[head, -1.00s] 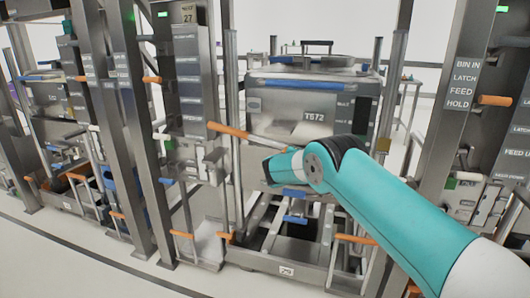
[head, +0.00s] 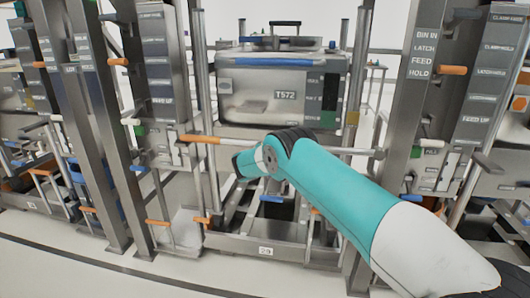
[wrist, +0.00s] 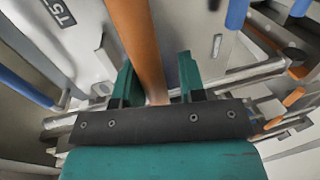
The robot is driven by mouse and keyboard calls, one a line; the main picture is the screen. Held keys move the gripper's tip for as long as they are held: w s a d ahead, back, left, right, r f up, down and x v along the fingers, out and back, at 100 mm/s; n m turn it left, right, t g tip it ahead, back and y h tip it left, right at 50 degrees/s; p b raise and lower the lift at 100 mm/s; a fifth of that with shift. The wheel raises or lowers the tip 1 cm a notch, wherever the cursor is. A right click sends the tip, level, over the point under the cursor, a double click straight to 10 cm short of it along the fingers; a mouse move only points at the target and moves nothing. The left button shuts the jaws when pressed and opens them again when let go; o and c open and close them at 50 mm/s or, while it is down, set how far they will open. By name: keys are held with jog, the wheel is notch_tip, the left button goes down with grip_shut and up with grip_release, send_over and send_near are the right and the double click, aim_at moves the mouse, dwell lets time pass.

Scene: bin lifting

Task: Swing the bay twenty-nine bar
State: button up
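The bar (head: 203,139) crosses the front of the middle bay about level, with an orange grip at its left end and a bare metal part running right behind my arm. A small plate (head: 265,251) low on this bay seems to read 29, but it is blurred. My gripper (head: 240,164) is just below the bar in the head view, its fingers hard to make out. In the wrist view my gripper (wrist: 158,75) has its two teal fingers apart. An orange length (wrist: 138,40), apparently the bar's grip, runs between them with a gap on the right. I cannot tell whether they touch it.
A metal bin (head: 270,95) marked T572 stands behind the bar. Smaller orange and blue handles stick out around the bay.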

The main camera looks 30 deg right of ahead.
jog(key=shift+f, duration=0.25)
jog(key=shift+s+a, duration=0.15)
jog(key=v, duration=1.7)
jog(key=shift+r, duration=0.25)
jog(key=shift+r, duration=0.1)
